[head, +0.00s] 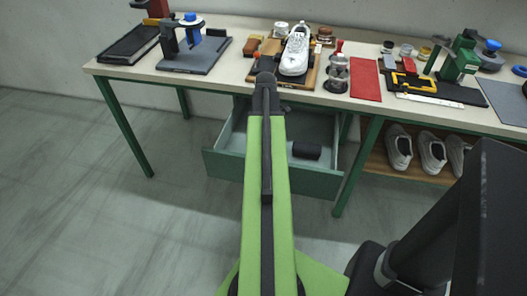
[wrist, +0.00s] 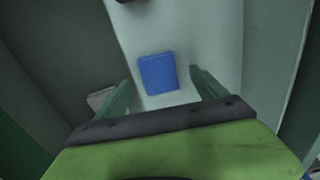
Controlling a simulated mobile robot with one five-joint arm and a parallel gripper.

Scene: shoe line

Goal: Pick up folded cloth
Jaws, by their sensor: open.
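A blue, flat, roughly rectangular piece that looks like the folded cloth (wrist: 158,74) lies on a pale surface, seemingly the drawer floor, in the wrist view. My gripper (wrist: 160,77) is open, with one finger to the left and one to the right of the blue piece in the picture. I see no contact, and the height of the fingers above it is hard to tell. In the head view my arm covers the gripper and the blue piece.
The open green drawer (head: 270,173) hangs under the workbench (head: 225,84), its walls close around. A dark block (head: 306,150) lies in its right part. A pale grey object (wrist: 101,98) lies left of my gripper. A white shoe (head: 295,52) stands on the bench.

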